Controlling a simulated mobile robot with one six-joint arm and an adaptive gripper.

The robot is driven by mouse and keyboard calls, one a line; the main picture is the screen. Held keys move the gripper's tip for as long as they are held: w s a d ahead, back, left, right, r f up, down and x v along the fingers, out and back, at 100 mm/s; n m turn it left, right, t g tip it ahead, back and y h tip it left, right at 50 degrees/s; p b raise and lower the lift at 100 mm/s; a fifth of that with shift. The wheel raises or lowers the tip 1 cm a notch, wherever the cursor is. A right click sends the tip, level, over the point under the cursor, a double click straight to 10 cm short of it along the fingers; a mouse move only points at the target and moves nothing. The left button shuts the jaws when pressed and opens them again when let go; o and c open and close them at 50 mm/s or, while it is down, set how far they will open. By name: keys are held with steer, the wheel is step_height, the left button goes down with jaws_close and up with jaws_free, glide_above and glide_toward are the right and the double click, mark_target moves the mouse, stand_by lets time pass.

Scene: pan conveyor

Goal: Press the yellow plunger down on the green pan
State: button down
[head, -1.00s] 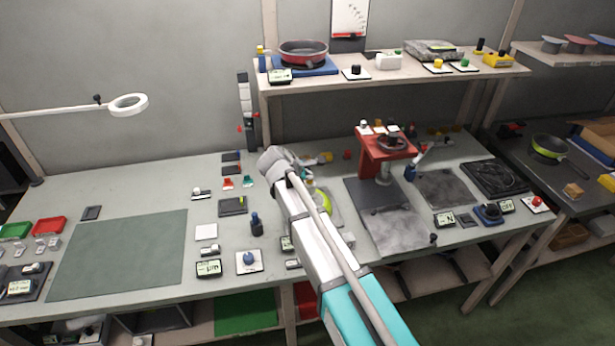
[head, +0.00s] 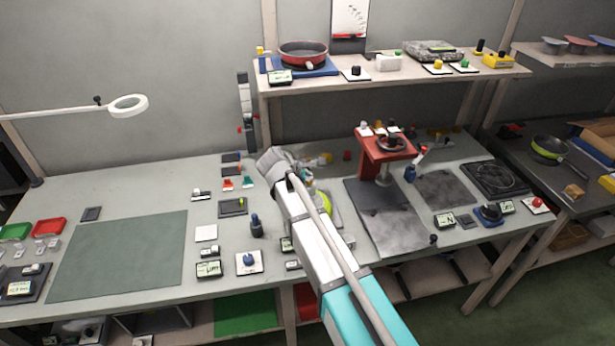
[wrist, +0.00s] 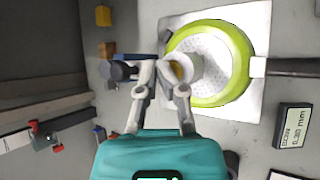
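The green pan (wrist: 238,62) lies on a pale square plate (wrist: 262,20) in the wrist view, its handle pointing right. In the head view only part of its green rim (head: 325,203) shows beside my arm. A round whitish-yellow part (wrist: 186,70), possibly the plunger, overlaps the pan's left side; my right finger partly covers it. My gripper (wrist: 157,68) is at the pan's left edge, its fingertips close together. I cannot tell whether they touch or hold anything, nor whether the plunger touches the pan.
A dark round knob (wrist: 118,70) stands close left of my fingers. A small display (wrist: 293,126) sits right of the pan, below its handle. A red press stand (head: 372,150) stands further right on the bench. The green mat (head: 120,255) at left is clear.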

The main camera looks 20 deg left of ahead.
steer(key=shift+w+a+r+p, duration=0.1)
steer(key=shift+r+p, duration=0.55)
steer(key=shift+r, duration=0.05)
steer(key=shift+w+a+r+p, duration=0.1)
steer(key=shift+r+p, duration=0.55)
steer(key=shift+r+p, duration=2.55)
steer(key=shift+d, duration=0.1)
steer(key=shift+w+d+f, duration=0.1)
steer(key=shift+d+f, duration=0.05)
steer(key=shift+d, duration=0.4)
steer(key=s+d+f+m+g, duration=0.25)
steer(key=d+m, duration=0.25)
steer(key=d, duration=0.6)
steer(key=s+d+f+m+g+y, duration=0.1)
steer(key=s+d+m+g, duration=0.3)
steer(key=d, duration=0.7)
steer(key=s+d+f+m, duration=0.1)
steer(key=s+d+m, duration=0.1)
steer(key=d+m, duration=0.65)
steer(key=s+d+m+g+y, duration=0.2)
steer(key=s+d+m, duration=0.3)
steer(key=s+d, duration=0.3)
steer(key=d+f, duration=0.1)
steer(key=d, duration=0.2)
steer(key=shift+s+d+y, duration=0.2)
steer(key=shift+d+y, duration=0.1)
